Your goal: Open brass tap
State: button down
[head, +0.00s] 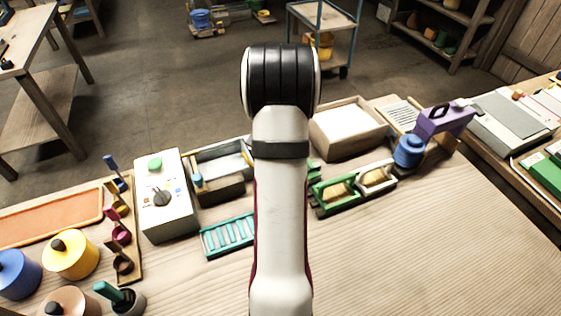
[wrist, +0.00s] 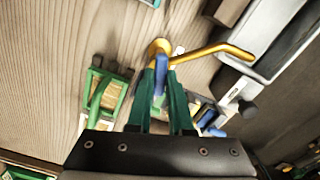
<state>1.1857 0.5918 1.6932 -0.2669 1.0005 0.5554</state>
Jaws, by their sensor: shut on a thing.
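The brass tap (wrist: 208,51) shows in the wrist view, with a round brass base and a long bent spout reaching right. A blue handle (wrist: 159,76) stands by the base. My gripper (wrist: 161,82), with dark green fingers, is shut on this blue handle. The fingers hide part of the handle and the tap's body. In the head view my own arm covers the middle of the bench, and I cannot make out the tap or my gripper there.
A grey basin (wrist: 281,30) lies near the spout's end. A green frame with tan blocks (head: 319,196) stands right of my arm, and a teal rack (head: 228,236) lies left of it. A white box with a knob (head: 178,212) stands further left. The right front bench is clear.

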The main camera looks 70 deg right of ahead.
jog(key=n, duration=1.3)
jog(key=shift+n, duration=0.4)
dwell(0.4)
jog(key=c, duration=0.8)
grip_release()
jog(key=shift+r, duration=0.1)
notch_tip(320, 180, up, 16)
jog(key=shift+f, duration=0.15)
